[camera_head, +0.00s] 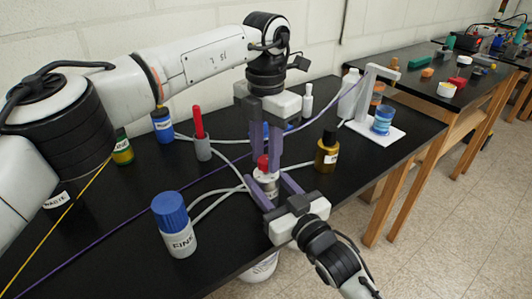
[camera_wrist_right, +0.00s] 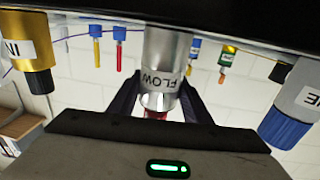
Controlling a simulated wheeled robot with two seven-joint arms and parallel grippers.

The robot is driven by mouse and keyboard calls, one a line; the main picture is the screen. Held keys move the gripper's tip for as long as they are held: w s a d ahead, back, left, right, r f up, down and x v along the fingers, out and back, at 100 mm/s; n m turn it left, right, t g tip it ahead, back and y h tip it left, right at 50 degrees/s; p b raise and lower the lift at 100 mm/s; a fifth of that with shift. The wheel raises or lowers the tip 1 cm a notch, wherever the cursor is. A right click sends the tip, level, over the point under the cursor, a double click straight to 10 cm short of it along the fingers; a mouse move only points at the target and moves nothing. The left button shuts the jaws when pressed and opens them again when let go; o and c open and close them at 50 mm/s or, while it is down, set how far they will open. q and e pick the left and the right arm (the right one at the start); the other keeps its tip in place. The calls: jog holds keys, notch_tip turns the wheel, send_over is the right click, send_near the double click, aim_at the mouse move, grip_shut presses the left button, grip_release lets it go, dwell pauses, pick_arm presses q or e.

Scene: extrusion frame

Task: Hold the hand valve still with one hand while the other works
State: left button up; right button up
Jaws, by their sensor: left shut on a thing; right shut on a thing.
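The hand valve (camera_head: 271,188) stands on the black bench near its front edge, a pale metal cylinder with a red knob (camera_head: 263,163) on top. My left gripper (camera_head: 266,163) comes down from above, its purple fingers shut on the red knob. My right gripper (camera_head: 270,184) reaches in from the front right and is shut on the valve's body. In the right wrist view, which is upside down, the valve body (camera_wrist_right: 168,50) bears the label FLOW between my right fingers (camera_wrist_right: 163,95). The knob there is mostly hidden behind the right gripper's body.
A blue-capped bottle (camera_head: 179,236) stands left of the valve, an amber bottle (camera_head: 327,155) right. Pale hoses (camera_head: 215,194) run leftward from the valve. A red-topped grey piece (camera_head: 202,148) and a white stand (camera_head: 388,134) with a blue cup (camera_head: 383,121) are farther back.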

aim_at(265, 159)
pick_arm(q)
jog(key=m, duration=0.4)
jog(key=shift+m, duration=1.9)
jog(key=o, duration=1.1)
jog(key=shift+c, duration=0.2)
notch_tip(265, 159, up, 12)
